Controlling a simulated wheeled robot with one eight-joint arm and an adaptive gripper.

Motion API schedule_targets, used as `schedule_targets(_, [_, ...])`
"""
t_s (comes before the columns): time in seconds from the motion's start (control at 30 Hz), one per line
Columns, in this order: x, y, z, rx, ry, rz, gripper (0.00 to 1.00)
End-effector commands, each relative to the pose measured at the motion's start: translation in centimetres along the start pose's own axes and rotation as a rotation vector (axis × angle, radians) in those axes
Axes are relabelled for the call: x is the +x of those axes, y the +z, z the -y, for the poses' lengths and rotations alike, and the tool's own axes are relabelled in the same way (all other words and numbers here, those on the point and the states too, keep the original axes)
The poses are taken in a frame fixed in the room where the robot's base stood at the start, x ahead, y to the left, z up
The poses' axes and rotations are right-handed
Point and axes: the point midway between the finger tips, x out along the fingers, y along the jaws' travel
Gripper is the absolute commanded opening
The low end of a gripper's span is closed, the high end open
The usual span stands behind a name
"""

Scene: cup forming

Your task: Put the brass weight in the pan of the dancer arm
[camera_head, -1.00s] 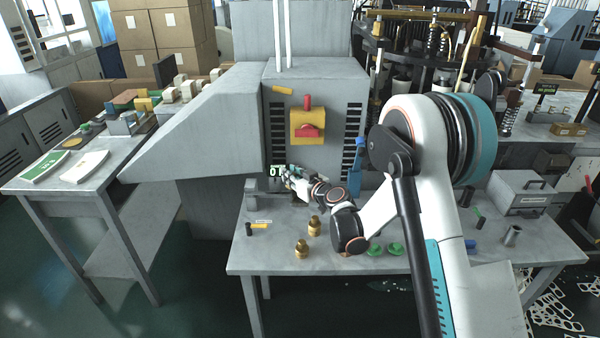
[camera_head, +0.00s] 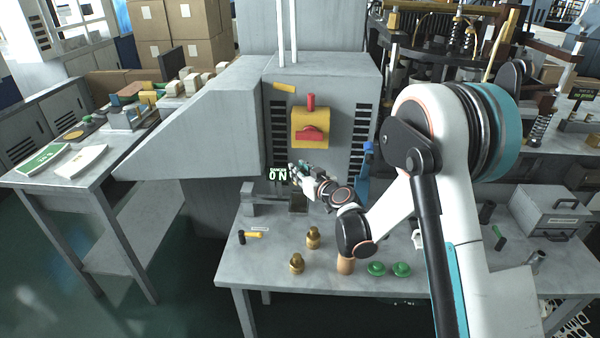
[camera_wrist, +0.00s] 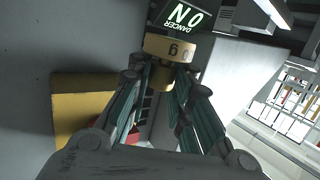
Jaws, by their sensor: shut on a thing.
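My gripper (camera_head: 294,172) is raised in front of the grey machine, just right of the small "0 N" display (camera_head: 279,175). In the wrist view my gripper (camera_wrist: 160,72) is shut on a brass weight (camera_wrist: 165,47), a wide disc with a narrower neck between the fingers. The display (camera_wrist: 184,17) shows upside down just beyond it, marked "DANCER". In the head view the held weight is too small to make out clearly. Two other brass weights (camera_head: 313,238) (camera_head: 297,263) stand upright on the bench. I cannot make out the dancer arm's pan clearly.
The bench (camera_head: 262,278) also holds a yellow-handled tool (camera_head: 254,234), a wooden handle (camera_head: 346,265) and two green pieces (camera_head: 377,268) (camera_head: 401,268). A yellow panel with a red handle (camera_head: 311,132) is on the machine behind. My arm covers the bench's right middle.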

Motion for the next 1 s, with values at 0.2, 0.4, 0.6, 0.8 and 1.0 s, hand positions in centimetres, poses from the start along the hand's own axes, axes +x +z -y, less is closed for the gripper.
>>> schedule_targets(0.2, [0.3, 1.4, 0.0, 0.000, 0.000, 0.000, 0.00])
schedule_targets(0.4, [0.6, 2.9, 0.0, 0.000, 0.000, 0.000, 0.00])
schedule_targets(0.6, [0.8, 4.1, 0.0, 0.000, 0.000, 0.000, 0.00])
schedule_targets(0.8, [0.9, 4.5, 0.0, 0.000, 0.000, 0.000, 0.00])
schedule_targets(1.0, [0.9, 4.5, 0.0, 0.000, 0.000, 0.000, 0.00])
